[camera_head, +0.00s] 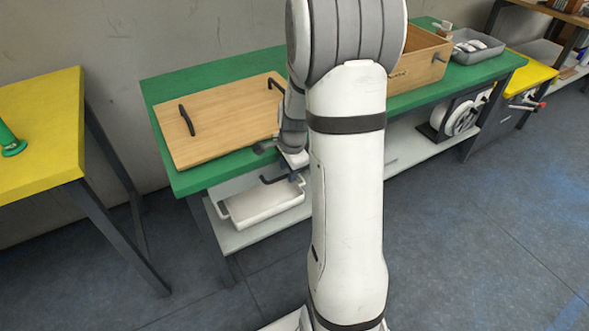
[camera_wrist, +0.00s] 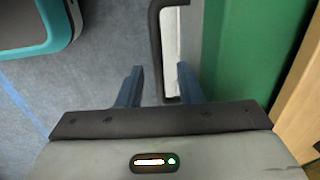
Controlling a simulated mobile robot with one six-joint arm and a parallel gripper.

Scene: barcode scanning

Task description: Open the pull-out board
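The pull-out board is not clearly visible; a black C-shaped handle (camera_head: 271,180) shows at the front edge below the green tabletop (camera_head: 222,171). In the wrist view the handle (camera_wrist: 156,55) stands out from the green edge, with a pale surface showing inside its loop. My gripper (camera_wrist: 160,72) is open. Its two blue fingers lie either side of the near part of the handle's bar in the picture, with gaps showing; the depth between them is hard to judge. In the head view my arm hides most of my gripper (camera_head: 293,176).
A wooden panel (camera_head: 221,125) with two black handles lies on the green table. A wooden box (camera_head: 418,67) and a grey tray (camera_head: 476,47) stand further right. A white tray (camera_head: 264,203) sits on the lower shelf. A yellow table (camera_head: 40,135) is at left. Floor in front is clear.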

